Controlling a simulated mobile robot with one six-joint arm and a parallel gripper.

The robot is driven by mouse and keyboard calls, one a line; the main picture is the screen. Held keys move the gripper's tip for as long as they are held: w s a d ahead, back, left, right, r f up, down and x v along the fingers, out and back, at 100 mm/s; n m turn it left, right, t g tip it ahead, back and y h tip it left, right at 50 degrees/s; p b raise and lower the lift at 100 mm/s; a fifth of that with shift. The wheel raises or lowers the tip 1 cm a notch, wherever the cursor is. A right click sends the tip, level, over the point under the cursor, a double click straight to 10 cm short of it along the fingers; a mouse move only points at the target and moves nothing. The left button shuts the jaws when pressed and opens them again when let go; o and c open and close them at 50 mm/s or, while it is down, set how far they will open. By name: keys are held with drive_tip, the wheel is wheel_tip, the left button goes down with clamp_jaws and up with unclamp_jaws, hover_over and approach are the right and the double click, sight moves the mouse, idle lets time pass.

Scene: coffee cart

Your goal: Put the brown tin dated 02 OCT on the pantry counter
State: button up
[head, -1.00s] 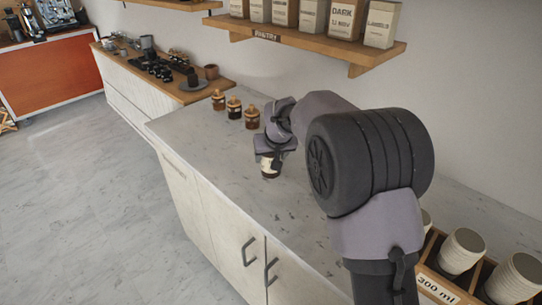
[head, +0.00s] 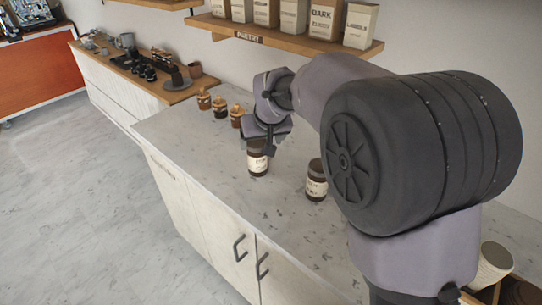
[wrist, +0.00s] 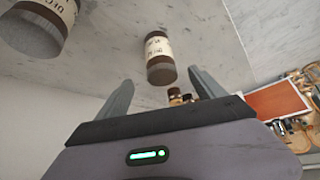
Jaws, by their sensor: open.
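A brown tin (head: 257,157) with a cream label and dark lid stands upright on the grey speckled counter (head: 215,165). My gripper (wrist: 160,92) is open just above and behind it in the head view. In the wrist view this tin (wrist: 160,58) shows beyond and between the spread fingertips, apparently untouched. A second, similar brown tin (head: 316,180) stands to its right, partly beside my arm; it also shows at the upper left of the wrist view (wrist: 40,25). The label dates are too small and blurred to read surely.
Several small amber jars (head: 220,107) stand farther back on the counter. A wall shelf (head: 290,41) with bags and a small sign hangs above. A wooden cup holder with cups (head: 494,265) is at the lower right. The counter's front is clear.

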drive_tip(key=s+d+r+m, duration=0.2)
drive_tip(key=s+d, duration=0.1)
drive_tip(key=s, duration=0.5)
drive_tip(key=s+d+r+m, duration=0.1)
drive_tip(key=s+d+r, duration=0.15)
drive_tip(key=s, duration=0.55)
drive_tip(key=s+d+r+m, duration=0.2)
drive_tip(key=s+d+r, duration=0.1)
drive_tip(key=s, duration=0.5)
drive_tip(key=s+f+m, duration=0.1)
drive_tip(key=s+f, duration=0.3)
drive_tip(key=s, duration=0.7)
drive_tip(key=shift+s+m+g+y, duration=0.2)
drive_tip(key=shift+m+g+y, duration=0.1)
drive_tip(key=shift+m+y, duration=0.1)
